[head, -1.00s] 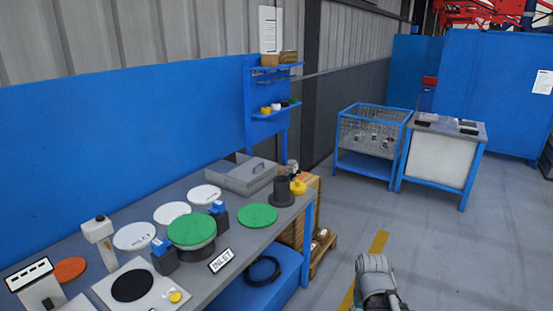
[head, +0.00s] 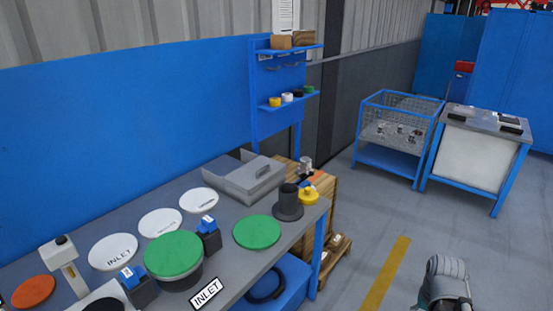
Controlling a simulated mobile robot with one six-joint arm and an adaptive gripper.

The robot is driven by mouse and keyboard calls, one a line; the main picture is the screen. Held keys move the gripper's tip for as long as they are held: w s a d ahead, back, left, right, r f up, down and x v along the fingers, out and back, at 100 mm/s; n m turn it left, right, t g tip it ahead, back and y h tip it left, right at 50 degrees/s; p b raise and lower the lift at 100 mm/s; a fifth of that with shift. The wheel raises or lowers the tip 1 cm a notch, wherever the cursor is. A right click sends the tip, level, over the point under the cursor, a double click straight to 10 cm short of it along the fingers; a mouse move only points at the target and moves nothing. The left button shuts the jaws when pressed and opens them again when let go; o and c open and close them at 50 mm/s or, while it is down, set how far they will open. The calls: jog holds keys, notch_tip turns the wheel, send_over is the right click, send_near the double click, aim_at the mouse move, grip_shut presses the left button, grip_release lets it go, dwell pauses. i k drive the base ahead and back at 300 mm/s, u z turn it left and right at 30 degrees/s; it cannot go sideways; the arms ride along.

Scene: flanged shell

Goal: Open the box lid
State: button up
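A grey, rounded part of my arm shows at the lower right edge, over the floor and well apart from the box. My gripper's fingers do not show.
The workbench (head: 228,226) carries white discs (head: 160,223), green discs (head: 257,232), a dark flanged cylinder (head: 288,204) and an INLET sign (head: 206,293). A blue shelf rack (head: 277,100) rises behind. A wire cage (head: 398,120) stands farther right.

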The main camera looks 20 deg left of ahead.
aim_at(251, 177)
jog(key=u, duration=0.2)
jog(key=i, duration=0.65)
jog(key=u, duration=0.75)
jog(key=i, duration=0.4)
jog(key=u, duration=0.35)
